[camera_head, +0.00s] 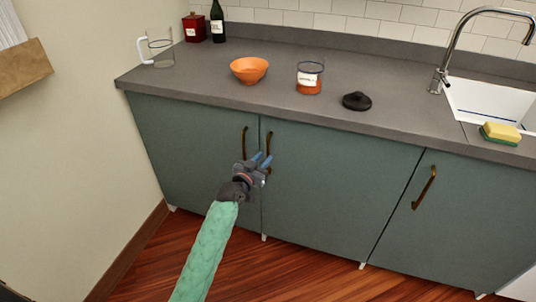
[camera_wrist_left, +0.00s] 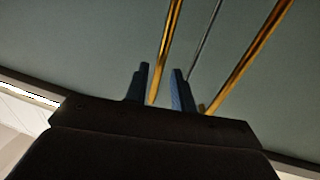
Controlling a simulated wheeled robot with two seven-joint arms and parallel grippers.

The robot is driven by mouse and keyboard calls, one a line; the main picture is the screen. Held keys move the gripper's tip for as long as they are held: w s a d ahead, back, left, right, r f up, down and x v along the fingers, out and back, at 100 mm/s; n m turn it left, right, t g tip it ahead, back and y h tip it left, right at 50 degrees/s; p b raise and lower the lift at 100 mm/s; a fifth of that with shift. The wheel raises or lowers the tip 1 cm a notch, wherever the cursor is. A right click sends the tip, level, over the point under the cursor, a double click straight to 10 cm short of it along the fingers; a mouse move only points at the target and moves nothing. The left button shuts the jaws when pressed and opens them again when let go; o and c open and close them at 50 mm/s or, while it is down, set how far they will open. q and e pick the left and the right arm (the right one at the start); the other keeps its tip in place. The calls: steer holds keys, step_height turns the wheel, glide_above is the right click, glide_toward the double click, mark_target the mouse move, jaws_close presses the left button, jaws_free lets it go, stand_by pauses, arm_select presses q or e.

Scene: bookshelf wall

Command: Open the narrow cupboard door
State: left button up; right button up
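Grey-green cupboard doors run under the counter in the head view: a left door (camera_head: 190,140), a middle door (camera_head: 335,185) and a right door (camera_head: 455,220). The left door's brass handle (camera_head: 244,142) and the middle door's handle (camera_head: 269,144) stand close together across a seam. The right door's handle (camera_head: 424,187) is apart. All doors look shut. My left gripper (camera_head: 263,159) is open at the middle door's handle. In the left wrist view, one brass bar (camera_wrist_left: 167,45) passes between the spread blue fingers (camera_wrist_left: 160,80); contact cannot be told. My right gripper is not in view.
A wall (camera_head: 70,150) bounds the left; the wooden floor (camera_head: 300,275) is clear.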

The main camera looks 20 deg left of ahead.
mark_target(268, 153)
arm_select(q)
steer(key=shift+x, duration=1.85)
jaws_close()
